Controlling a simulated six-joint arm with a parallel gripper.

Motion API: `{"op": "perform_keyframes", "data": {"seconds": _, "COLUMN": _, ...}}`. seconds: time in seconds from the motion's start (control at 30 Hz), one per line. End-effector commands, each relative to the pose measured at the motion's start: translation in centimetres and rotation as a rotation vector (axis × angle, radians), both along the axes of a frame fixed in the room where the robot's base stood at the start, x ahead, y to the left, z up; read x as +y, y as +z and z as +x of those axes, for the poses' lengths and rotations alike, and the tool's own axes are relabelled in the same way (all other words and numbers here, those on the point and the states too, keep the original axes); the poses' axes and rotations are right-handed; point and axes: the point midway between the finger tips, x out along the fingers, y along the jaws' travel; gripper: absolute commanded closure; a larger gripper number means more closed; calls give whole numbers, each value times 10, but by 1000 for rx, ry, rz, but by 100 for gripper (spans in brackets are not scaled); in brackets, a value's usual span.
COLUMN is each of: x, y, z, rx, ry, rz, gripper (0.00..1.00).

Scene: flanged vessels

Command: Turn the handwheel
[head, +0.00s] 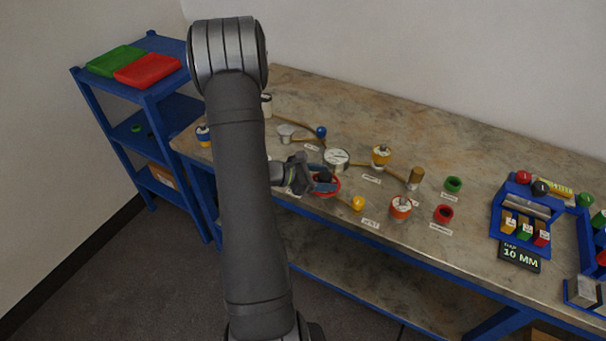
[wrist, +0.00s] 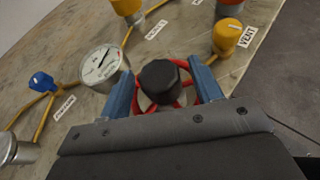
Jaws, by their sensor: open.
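The handwheel (head: 334,190) is a red ring with spokes, low at the front edge of the bench. In the wrist view the red handwheel (wrist: 187,76) shows around a black hub. My gripper (head: 325,180) is at the wheel, and my arm comes in from the left in the head view. In the wrist view my gripper (wrist: 163,82) is open, with one blue finger on each side of the black hub. Parts of the rim are hidden behind the fingers and the gripper body. I cannot tell whether the fingers touch the wheel.
A round gauge (wrist: 104,67) stands close to the left finger. A yellow knob (wrist: 227,35) labelled VENT is close on the right. A blue knob (wrist: 41,82) is farther left. Brown pipes run across the bench (head: 440,130). A blue rack (head: 527,207) stands at the right.

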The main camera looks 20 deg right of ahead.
Motion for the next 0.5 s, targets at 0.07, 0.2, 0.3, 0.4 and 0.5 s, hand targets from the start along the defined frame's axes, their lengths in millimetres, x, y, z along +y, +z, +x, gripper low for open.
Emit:
{"op": "perform_keyframes", "data": {"seconds": 0.07, "x": 10, "y": 4, "z": 1, "rx": -2, "ry": 4, "rz": 0, "gripper": 41}}
{"op": "perform_keyframes", "data": {"seconds": 0.2, "x": 36, "y": 15, "z": 1, "rx": -3, "ry": 5, "rz": 0, "gripper": 41}}
{"op": "perform_keyframes", "data": {"seconds": 0.3, "x": 58, "y": 24, "z": 1, "rx": -3, "ry": 6, "rz": 0, "gripper": 41}}
{"op": "perform_keyframes", "data": {"seconds": 0.4, "x": 79, "y": 33, "z": 1, "rx": -3, "ry": 5, "rz": 1, "gripper": 41}}
{"op": "perform_keyframes", "data": {"seconds": 0.5, "x": 100, "y": 41, "z": 1, "rx": -3, "ry": 6, "rz": 1, "gripper": 41}}
